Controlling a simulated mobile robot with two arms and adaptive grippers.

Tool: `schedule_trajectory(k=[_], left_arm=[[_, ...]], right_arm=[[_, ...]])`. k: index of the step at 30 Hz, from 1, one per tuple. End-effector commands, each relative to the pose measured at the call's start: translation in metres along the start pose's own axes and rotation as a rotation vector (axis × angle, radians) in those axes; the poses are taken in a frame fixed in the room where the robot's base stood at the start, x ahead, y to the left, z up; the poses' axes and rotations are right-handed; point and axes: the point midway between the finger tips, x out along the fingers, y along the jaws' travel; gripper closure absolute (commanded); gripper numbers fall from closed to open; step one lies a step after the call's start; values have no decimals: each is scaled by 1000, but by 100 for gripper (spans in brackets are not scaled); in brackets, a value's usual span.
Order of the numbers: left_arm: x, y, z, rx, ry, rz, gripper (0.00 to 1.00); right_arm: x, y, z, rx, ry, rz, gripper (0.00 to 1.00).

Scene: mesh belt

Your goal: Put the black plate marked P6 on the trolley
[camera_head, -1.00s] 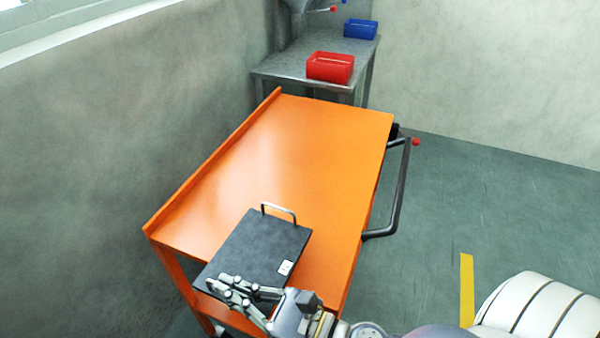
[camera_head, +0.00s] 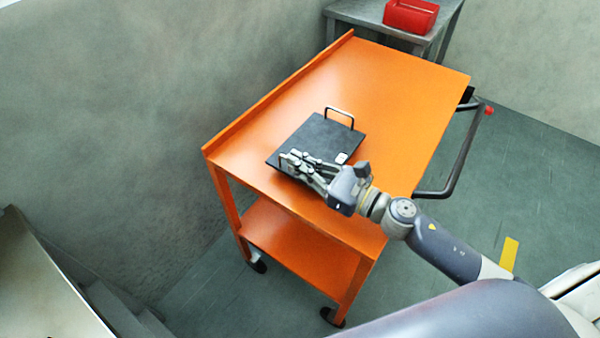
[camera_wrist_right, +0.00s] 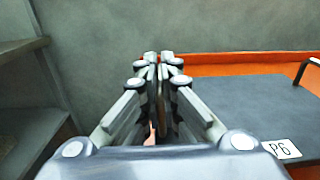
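The black plate marked P6 (camera_head: 315,142) is level over the near part of the orange trolley's top (camera_head: 390,95), inside its edges. I cannot tell whether it touches the top. A metal handle stands at its far end, and its white P6 label (camera_wrist_right: 281,149) shows in the right wrist view. My right gripper (camera_head: 292,160) is at the plate's near edge; in the right wrist view its fingers (camera_wrist_right: 159,62) are nearly together. It appears shut on the plate's near handle, which the fingers hide. My left gripper is not in view.
The trolley has a raised left rim, a lower shelf (camera_head: 290,245) and a dark push handle (camera_head: 455,175) on its right. A grey wall runs along the left. The trolley's far top is clear.

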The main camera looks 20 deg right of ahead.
Motion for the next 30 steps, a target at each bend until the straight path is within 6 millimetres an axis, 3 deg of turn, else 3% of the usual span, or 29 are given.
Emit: schedule_trajectory(k=[7, 20, 24, 30], left_arm=[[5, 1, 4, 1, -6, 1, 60], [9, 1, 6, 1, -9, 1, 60], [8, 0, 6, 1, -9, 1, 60], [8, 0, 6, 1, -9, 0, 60]], right_arm=[[1, 0, -29, 1, -3, -2, 100], [0, 1, -36, -4, -3, 1, 100], [0, 1, -37, 1, 1, 0, 75], [0, 1, -37, 1, 1, 0, 75]])
